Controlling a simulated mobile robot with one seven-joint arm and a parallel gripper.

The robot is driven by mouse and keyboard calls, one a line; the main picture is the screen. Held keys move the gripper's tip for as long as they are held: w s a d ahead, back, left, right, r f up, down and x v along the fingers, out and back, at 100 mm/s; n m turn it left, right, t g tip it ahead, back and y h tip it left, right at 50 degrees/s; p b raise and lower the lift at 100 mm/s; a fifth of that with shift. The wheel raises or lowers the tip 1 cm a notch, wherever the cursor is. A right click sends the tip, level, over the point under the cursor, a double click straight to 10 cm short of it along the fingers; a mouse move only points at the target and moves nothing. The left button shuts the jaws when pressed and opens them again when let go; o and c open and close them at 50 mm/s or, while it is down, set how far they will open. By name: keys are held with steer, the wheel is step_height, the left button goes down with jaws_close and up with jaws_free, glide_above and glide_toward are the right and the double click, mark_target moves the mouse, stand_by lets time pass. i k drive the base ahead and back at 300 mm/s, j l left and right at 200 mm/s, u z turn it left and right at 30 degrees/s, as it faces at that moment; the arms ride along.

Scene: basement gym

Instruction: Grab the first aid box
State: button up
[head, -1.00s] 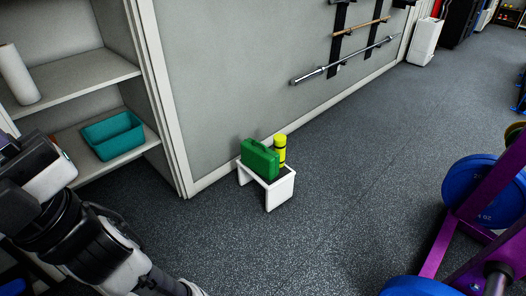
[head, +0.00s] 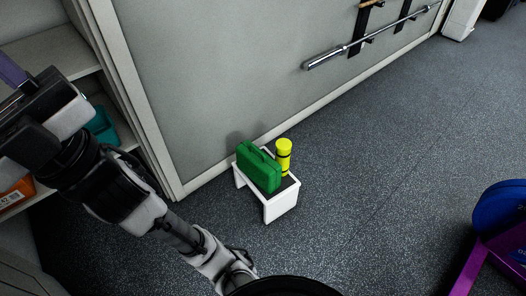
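The first aid box is a green case with a handle (head: 258,167), upright on a small white stool (head: 283,205) by the grey wall. A yellow bottle with dark bands (head: 284,158) stands right beside it, to its right on the same stool. My arm crosses the left and lower part of the head view, in front of the shelves. My gripper's fingertips do not show clearly, and nothing is seen held. The box is apart from the arm.
Shelves with a teal bin (head: 102,126) and an orange box (head: 14,194) stand at the left. A barbell (head: 370,37) hangs on the wall above. A purple rack with a blue weight plate (head: 503,208) is at the right. The dark floor (head: 380,200) between is clear.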

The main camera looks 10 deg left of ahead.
mark_target(262, 169)
steer(key=i+u, duration=0.15)
steer(key=i, duration=0.4)
steer(key=i+l+u, duration=0.15)
steer(key=i, duration=0.4)
steer(key=u, duration=0.3)
